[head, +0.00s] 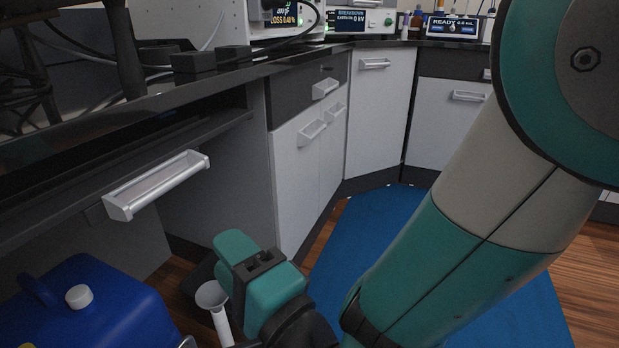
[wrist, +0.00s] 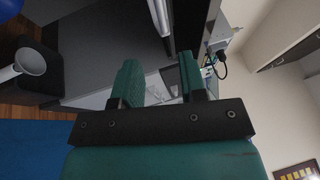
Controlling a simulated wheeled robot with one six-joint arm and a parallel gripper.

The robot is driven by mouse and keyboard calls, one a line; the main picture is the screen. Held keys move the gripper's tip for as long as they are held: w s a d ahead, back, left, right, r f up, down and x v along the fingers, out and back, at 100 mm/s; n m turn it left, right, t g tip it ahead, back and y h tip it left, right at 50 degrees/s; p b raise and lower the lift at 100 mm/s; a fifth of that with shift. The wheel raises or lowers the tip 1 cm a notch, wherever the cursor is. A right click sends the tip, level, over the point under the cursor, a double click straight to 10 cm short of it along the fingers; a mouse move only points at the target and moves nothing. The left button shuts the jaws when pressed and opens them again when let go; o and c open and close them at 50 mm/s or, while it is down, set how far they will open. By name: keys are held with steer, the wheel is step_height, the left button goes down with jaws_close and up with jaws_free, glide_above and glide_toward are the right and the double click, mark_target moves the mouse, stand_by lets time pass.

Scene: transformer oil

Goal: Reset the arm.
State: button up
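My gripper (wrist: 160,80) shows in the wrist view with its two teal fingers apart. Nothing is between them; only cabinet fronts show behind the gap. In the head view my gripper (head: 252,268) is at the lower middle, above the floor and in front of the cabinets. My teal and grey arm fills the right side of that view and hides part of the floor and cabinets.
A blue jug (head: 95,310) is lower left. The dark bench (head: 200,83) has a protruding handle (head: 158,184). A blue mat (head: 375,228) covers open floor.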

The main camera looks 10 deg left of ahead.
steer(key=w+d+r+n+g+h, duration=0.35)
steer(key=d+n+g, duration=0.4)
steer(key=n, duration=0.25)
steer(key=s+d+f+n+g+h, duration=0.15)
steer(key=s+d+h, duration=0.25)
steer(key=d, duration=0.7)
steer(key=s+d+n+g+h, duration=0.25)
steer(key=s+d+h, duration=0.25)
steer(key=d, duration=0.6)
step_height(320, 180, up, 34)
steer(key=p, duration=3.4)
steer(key=shift+d+n, duration=0.35)
steer(key=shift+n, duration=0.05)
steer(key=shift+r, duration=0.1)
